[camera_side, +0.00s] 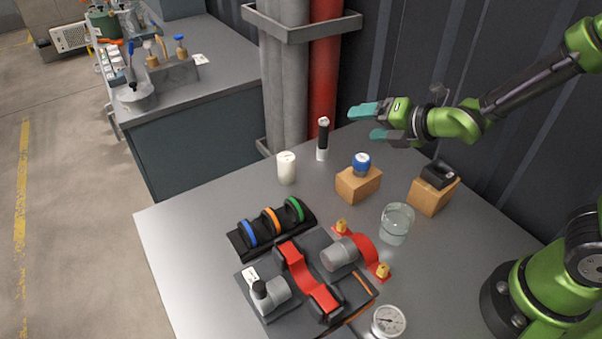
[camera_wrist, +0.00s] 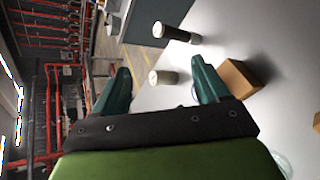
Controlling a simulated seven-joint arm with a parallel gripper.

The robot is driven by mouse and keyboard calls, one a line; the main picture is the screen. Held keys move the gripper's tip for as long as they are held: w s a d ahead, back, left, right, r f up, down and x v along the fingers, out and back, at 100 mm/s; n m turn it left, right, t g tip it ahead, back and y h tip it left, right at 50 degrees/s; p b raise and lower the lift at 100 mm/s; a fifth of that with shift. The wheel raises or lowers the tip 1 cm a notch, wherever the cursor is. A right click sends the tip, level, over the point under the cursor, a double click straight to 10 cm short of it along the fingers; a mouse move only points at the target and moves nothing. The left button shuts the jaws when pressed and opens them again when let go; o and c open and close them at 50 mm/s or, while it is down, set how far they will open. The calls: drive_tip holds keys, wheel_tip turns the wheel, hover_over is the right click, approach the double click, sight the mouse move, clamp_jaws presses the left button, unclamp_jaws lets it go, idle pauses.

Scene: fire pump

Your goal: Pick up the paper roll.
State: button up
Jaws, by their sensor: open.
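The paper roll (camera_side: 286,168) is a white upright cylinder on the grey table, near its back left edge. In the wrist view the paper roll (camera_wrist: 163,77) shows between and beyond the fingers, nearer the right one. My gripper (camera_side: 364,123) is open and empty, with teal fingers spread apart. It is above the table's back part, to the right of and higher than the roll, and apart from it. In the wrist view my gripper's fingers (camera_wrist: 160,82) reach forward from the dark palm.
A black cylinder with a white top (camera_side: 322,139) stands between roll and gripper. A blue-capped item (camera_side: 361,163) sits on a wooden block (camera_side: 358,185). Another block (camera_side: 432,196), a glass beaker (camera_side: 396,224), coloured rings (camera_side: 272,222), a pump assembly (camera_side: 305,275) and a gauge (camera_side: 388,320) occupy the table. Its left side is clear.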

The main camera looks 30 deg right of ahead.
sight(288, 157)
drive_tip(key=a+f+n+y, duration=0.45)
drive_tip(key=a+n, duration=0.25)
drive_tip(key=n, duration=0.8)
drive_tip(key=x, duration=1.1)
drive_tip(key=f+x, duration=0.1)
drive_tip(key=x, duration=0.4)
drive_tip(key=shift+f, duration=0.2)
drive_tip(key=c, duration=1.1)
